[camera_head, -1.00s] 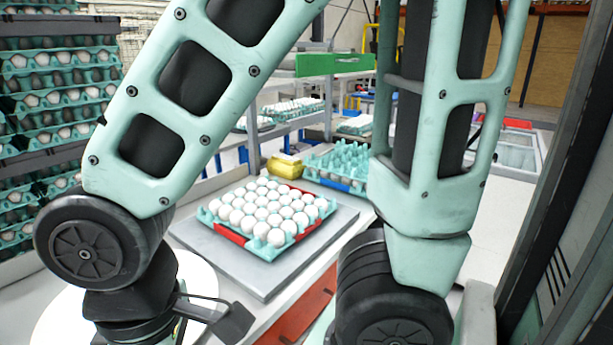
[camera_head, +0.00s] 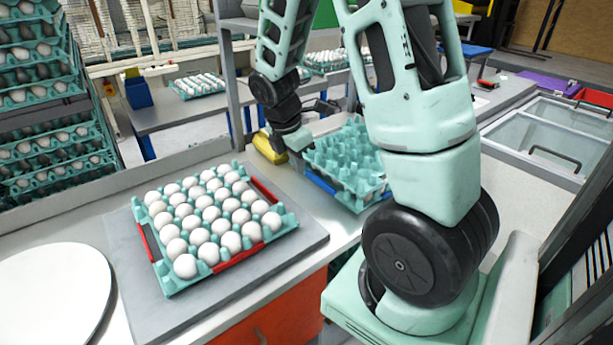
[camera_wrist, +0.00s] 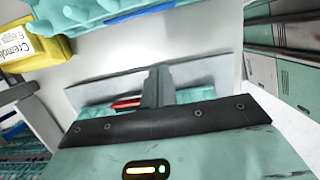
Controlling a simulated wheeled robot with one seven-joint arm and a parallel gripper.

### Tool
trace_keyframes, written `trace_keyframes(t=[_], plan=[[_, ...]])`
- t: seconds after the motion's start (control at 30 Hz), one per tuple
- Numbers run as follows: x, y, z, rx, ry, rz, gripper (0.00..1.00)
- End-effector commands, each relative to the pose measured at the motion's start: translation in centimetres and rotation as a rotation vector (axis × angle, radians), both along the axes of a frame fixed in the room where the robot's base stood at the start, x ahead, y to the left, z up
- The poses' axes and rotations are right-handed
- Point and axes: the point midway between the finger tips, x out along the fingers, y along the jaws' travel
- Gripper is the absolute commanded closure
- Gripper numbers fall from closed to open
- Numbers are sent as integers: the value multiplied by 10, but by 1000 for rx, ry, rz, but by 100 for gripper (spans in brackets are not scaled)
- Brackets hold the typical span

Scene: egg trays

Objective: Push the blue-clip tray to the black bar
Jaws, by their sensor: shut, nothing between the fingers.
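The blue-clip tray (camera_head: 318,181) is an empty teal egg tray with blue clips. It sits on the counter right of the grey board, partly behind my arm in the head view; its edge shows at the top of the wrist view (camera_wrist: 110,20). My gripper (camera_head: 297,152) is low at the tray's far left corner, by a yellow box (camera_head: 268,147). In the wrist view my gripper's fingers (camera_wrist: 157,85) are shut and empty, with the tray beyond them; contact with it cannot be told. I cannot make out the black bar for certain.
A red-clip tray (camera_head: 165,282) full of white eggs lies on the grey board (camera_head: 300,247) to the left. A white round plate (camera_head: 50,295) stands at the front left. The yellow box also shows in the wrist view (camera_wrist: 35,45). Stacked egg trays (camera_head: 60,150) stand at far left.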

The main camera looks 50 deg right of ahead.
Motion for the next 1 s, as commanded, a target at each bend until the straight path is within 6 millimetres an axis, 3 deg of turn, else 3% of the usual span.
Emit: trace_keyframes(t=[0.53, 0.73, 1.0], plan=[[-7, -22, -96, 1, 6, 4, 100], [-13, -50, -92, 0, 0, -1, 100], [-15, -61, -93, 1, 0, 3, 100]])
